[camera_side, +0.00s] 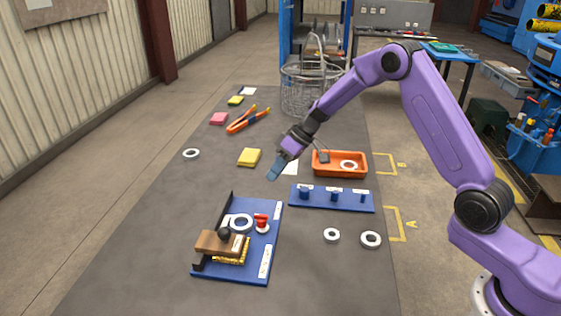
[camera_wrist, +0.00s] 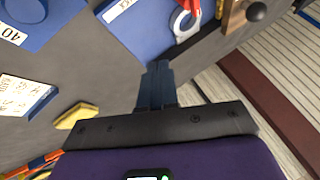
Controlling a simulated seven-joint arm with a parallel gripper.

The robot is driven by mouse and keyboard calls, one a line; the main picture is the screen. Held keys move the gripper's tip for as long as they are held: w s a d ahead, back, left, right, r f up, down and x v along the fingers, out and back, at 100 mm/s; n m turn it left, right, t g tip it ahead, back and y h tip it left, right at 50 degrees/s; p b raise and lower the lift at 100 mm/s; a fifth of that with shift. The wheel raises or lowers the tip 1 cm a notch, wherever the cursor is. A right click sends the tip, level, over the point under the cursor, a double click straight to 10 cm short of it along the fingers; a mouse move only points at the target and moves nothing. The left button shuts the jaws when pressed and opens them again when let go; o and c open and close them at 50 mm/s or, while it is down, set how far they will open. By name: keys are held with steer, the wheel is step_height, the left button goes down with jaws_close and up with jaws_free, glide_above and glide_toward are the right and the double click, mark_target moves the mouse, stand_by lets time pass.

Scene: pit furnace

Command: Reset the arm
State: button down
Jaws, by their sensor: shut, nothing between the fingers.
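My gripper (camera_side: 274,172) hangs above the grey table near its middle, with nothing held. In the wrist view, the gripper (camera_wrist: 158,72) shows its two blue fingers together. In the side view it is just right of a yellow block (camera_side: 249,157) and left of an orange tray (camera_side: 340,174). The fingertips point down and to the left, apart from everything around them.
A blue fixture board (camera_side: 255,268) holds a ring, a red-handled clamp and a wooden block. A blue peg board (camera_side: 333,207) stands nearby. Loose rings (camera_side: 370,239) lie at the front right. A wire basket (camera_side: 300,95) stands behind. The table's left front is clear.

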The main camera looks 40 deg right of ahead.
steer(key=s+a+r+n+t+h, duration=0.1)
steer(key=s+a+r+t, duration=0.15)
steer(key=r, duration=0.45)
steer(key=s+a+r+n+t, duration=0.1)
steer(key=s+a+r+t, duration=0.1)
steer(key=a+r+t, duration=0.35)
steer(key=s+d+f+n+g+h, duration=0.1)
steer(key=s+d+g+h, duration=0.1)
steer(key=s, duration=1)
steer(key=s+d+f+n+g+h, duration=0.1)
steer(key=s+d+g, duration=0.3)
steer(key=s, duration=0.9)
steer(key=s+d+f+n+g+h, duration=0.1)
steer(key=s+d+g, duration=0.3)
steer(key=s, duration=0.9)
steer(key=d+n+h, duration=0.1)
steer(key=d, duration=0.1)
steer(key=shift+s+d+n+h, duration=0.25)
steer(key=shift+d+n+h, duration=0.05)
steer(key=shift+d+n, duration=0.1)
